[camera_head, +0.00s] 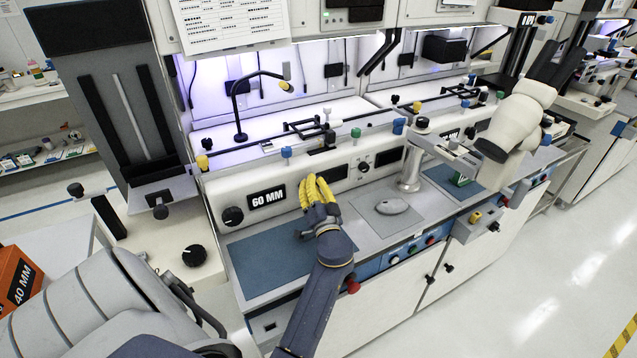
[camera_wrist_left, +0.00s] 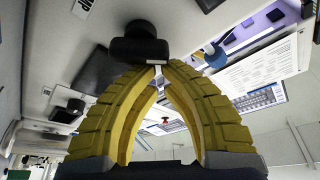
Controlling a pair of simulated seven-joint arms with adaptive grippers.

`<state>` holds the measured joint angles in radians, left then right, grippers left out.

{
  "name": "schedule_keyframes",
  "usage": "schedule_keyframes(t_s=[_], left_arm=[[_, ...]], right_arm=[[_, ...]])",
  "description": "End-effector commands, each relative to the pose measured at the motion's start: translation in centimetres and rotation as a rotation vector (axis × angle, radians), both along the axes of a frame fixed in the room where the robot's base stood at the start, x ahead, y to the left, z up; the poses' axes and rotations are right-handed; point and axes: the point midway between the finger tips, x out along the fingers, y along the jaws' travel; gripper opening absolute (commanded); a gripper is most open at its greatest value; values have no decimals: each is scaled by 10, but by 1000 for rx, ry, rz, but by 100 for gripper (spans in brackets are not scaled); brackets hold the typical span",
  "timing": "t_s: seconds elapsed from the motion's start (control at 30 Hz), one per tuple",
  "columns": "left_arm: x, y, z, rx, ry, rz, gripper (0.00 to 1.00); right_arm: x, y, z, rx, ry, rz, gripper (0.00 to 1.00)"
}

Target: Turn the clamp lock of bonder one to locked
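Bonder one is the nearest bench machine, with a pale front panel (camera_head: 284,187) marked 60 MM. My left gripper (camera_head: 312,181) has yellow fingers, held against the look of this panel just right of the label. In the left wrist view, the fingertips (camera_wrist_left: 160,66) come together just at the lower right edge of a black knob (camera_wrist_left: 138,46) with a pale mark. The knob lies beyond the tips, not clearly between them; contact cannot be told. The fingers hide this knob in the head view. I cannot tell whether it is the clamp lock. My right gripper is not in view.
A black knob (camera_head: 232,216) sits left of the label, and another black knob (camera_head: 363,167) sits right of the dark display. A blue mat (camera_head: 265,262) and a grey mouse (camera_head: 391,206) lie on the worktop. A red button (camera_head: 352,286) is at the front edge by my forearm.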

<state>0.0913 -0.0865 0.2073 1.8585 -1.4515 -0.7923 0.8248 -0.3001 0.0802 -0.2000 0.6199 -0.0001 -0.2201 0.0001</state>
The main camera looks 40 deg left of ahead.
Motion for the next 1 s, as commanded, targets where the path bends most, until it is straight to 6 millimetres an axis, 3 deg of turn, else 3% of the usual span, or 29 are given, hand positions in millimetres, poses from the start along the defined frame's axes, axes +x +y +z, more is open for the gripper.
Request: schedule_keyframes(t_s=[0.57, 1.0], left_arm=[[-14, 12, 1, -69, -161, 18, 0], [-18, 14, 1, -67, -158, 19, 0]], right_arm=[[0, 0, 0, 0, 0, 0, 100], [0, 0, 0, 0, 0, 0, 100]])
